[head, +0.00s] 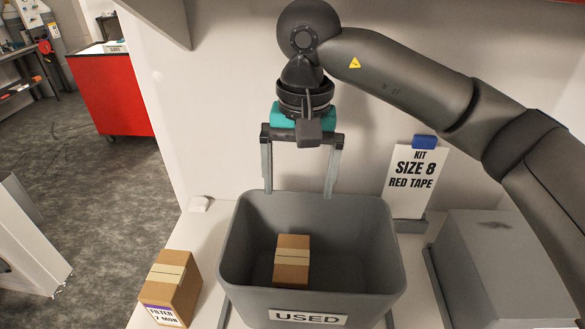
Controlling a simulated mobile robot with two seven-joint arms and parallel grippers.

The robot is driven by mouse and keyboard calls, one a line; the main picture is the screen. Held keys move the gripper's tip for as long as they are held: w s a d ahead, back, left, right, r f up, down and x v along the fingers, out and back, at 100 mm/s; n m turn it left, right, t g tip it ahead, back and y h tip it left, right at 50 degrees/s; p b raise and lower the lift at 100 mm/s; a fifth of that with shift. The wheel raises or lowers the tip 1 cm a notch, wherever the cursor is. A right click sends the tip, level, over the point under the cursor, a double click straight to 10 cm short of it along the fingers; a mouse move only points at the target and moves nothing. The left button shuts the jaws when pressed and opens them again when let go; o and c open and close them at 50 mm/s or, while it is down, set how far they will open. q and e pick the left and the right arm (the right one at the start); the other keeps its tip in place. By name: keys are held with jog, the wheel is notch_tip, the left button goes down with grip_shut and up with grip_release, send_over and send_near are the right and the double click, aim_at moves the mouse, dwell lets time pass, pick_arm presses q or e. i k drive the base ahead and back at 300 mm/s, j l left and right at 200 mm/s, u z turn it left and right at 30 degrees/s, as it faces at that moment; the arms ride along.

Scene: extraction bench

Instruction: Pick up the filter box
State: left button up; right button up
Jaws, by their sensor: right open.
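The filter box (172,285) is a brown cardboard box with pale tape on top and a white and purple label reading "FILTER" on its front. It stands on the bench, left of the grey bin. My right gripper (298,192) is open and empty, fingers pointing down over the back part of the bin. It is above and to the right of the filter box, apart from it. My left gripper is out of view.
The grey bin (314,318) labelled "USED" holds another taped brown box (291,260). A sign (414,180) reading "KIT SIZE 8 RED TAPE" stands behind right. A grey box (505,265) is at the right. A red cabinet (108,92) stands far left.

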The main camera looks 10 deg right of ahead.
aim_at(171, 290)
jog(key=k+j, duration=0.15)
jog(key=k, duration=0.35)
jog(key=k+j, duration=0.2)
jog(key=k, duration=0.25)
